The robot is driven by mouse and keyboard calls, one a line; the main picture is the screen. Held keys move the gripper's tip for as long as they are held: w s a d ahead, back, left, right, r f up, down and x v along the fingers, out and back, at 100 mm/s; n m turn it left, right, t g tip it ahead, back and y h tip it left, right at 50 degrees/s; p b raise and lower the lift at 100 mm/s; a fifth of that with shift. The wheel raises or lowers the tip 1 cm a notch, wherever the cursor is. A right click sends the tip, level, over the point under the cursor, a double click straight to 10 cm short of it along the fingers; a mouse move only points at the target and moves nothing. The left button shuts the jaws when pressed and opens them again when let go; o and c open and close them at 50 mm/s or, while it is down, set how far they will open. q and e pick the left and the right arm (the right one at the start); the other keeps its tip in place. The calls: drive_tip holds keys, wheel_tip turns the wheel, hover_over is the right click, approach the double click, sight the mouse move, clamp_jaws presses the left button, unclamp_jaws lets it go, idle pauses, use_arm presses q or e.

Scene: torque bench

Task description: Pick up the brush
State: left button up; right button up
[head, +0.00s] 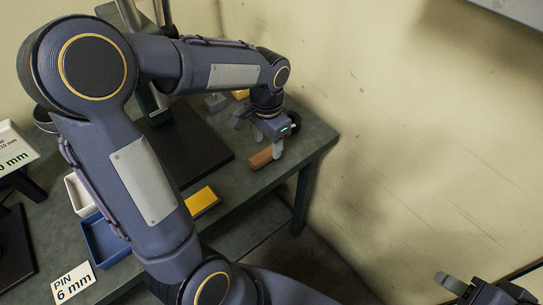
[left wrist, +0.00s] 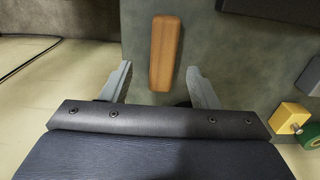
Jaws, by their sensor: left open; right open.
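The brush shows as a brown wooden bar (head: 261,157) near the bench's right corner, just beside my left gripper. In the left wrist view, the wooden bar (left wrist: 164,52) lies lengthwise, its lower end between my open fingers. I cannot make out bristles. My left gripper (head: 262,132) is open and empty over the bench corner; its fingers also show in the left wrist view (left wrist: 158,70). My right gripper (head: 468,288) is open at the lower right, away from the bench.
The bench (head: 232,232) holds a dark plate (head: 196,150), a yellow block (head: 202,201), a blue bin (head: 104,240) and a "PIN 6 mm" card (head: 73,283). The left wrist view shows a yellow block (left wrist: 289,117) beside a green ring (left wrist: 311,136). A wall stands close behind the bench.

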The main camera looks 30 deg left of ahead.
sight(266, 152)
use_arm(q)
drive_tip(key=f, duration=0.5)
drive_tip(key=shift+a+f, duration=0.15)
drive_tip(key=shift+a, duration=0.05)
drive_tip(key=shift+c, duration=0.4)
drive_tip(key=c, duration=1)
